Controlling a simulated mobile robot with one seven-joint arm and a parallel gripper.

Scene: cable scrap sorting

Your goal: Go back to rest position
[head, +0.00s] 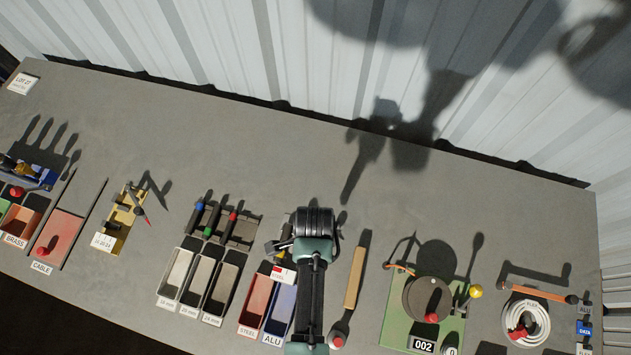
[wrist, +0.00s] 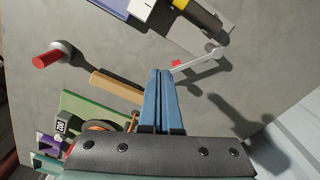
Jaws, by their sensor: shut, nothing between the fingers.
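My gripper (wrist: 161,76) shows in the wrist view as two blue fingers pressed together, with nothing between them. It is above the grey bench, with its tips apart from the things around it. In the head view my arm reaches up from the lower edge at centre right; the fingers cannot be made out there.
Labelled bins stand left of my arm, including the ALU bin (head: 281,312) and the STEEL bin (head: 257,303). A wooden bar (head: 355,278) lies right of it, then a green board (head: 394,318) with a round spool and a white cable coil (head: 527,323). The bench's back (head: 300,150) is clear.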

